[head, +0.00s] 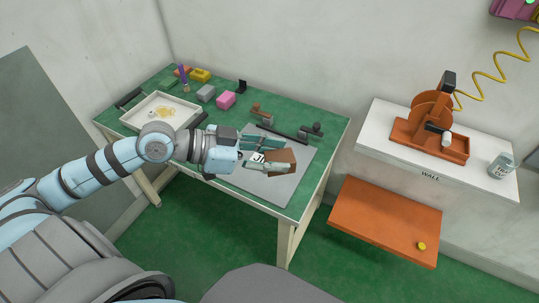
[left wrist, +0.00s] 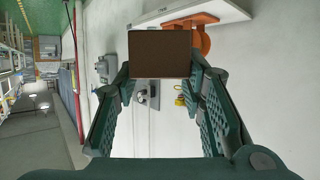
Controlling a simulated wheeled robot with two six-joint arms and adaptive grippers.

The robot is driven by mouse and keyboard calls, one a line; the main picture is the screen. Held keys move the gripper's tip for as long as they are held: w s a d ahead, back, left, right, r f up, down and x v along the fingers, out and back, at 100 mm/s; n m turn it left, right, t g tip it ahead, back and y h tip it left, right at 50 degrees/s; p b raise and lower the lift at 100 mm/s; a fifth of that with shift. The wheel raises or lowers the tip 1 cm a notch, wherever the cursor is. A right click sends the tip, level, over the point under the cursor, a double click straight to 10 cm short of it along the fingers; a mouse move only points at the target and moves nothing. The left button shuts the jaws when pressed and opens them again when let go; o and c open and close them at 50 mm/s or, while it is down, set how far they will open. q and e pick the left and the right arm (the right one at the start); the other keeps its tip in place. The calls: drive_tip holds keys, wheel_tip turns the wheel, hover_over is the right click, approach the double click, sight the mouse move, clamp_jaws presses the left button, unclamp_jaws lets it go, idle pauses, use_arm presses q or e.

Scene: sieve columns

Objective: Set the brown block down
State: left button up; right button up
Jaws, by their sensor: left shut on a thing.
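My left gripper (head: 266,152) is shut on the brown block (head: 284,160). In the head view the block is over the right part of a grey mat (head: 262,188) on the green table. I cannot tell from the head view how high above the mat it is. In the left wrist view the block (left wrist: 160,53) sits between the two fingertips of the gripper (left wrist: 160,75), and its flat face fills the gap. My right gripper is in neither view.
A white tray (head: 130,117) stands at the table's left. Several small coloured blocks, including a pink one (head: 226,99), line the back. A dark bar (head: 283,133) lies behind the mat. An orange panel (head: 385,220) and a white wall shelf (head: 372,138) are to the right.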

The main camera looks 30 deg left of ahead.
use_arm(q)
drive_tip(key=w+a+f+n+t+y+b, duration=0.2)
drive_tip(key=w+a+n+y+b, duration=0.1)
drive_tip(key=w+a, duration=0.3)
drive_tip(key=w+a+f+n+t+y+b, duration=0.1)
drive_tip(key=w+a+f+n+y+b, duration=0.2)
drive_tip(key=a, duration=0.5)
drive_tip(key=w+a+f+n+t+y+b, duration=0.2)
drive_tip(key=w+a+n+y, duration=0.2)
drive_tip(key=w+a, duration=0.3)
drive_tip(key=f+b, duration=0.2)
drive_tip(key=f, duration=0.4)
drive_tip(key=s+f+b, duration=0.1)
drive_tip(key=f+b, duration=0.1)
drive_tip(key=f, duration=0.4)
drive_tip(key=f+b, duration=0.2)
drive_tip(key=f, duration=0.5)
drive_tip(key=shift+s+a, duration=0.35)
drive_tip(key=shift+s, duration=0.05)
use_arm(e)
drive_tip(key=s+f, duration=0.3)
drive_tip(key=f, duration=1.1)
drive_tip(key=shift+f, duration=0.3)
use_arm(q)
drive_tip(key=o, duration=0.8)
drive_tip(key=shift+f, duration=0.15)
drive_tip(key=shift+c, duration=0.2)
drive_tip(key=o, duration=0.4)
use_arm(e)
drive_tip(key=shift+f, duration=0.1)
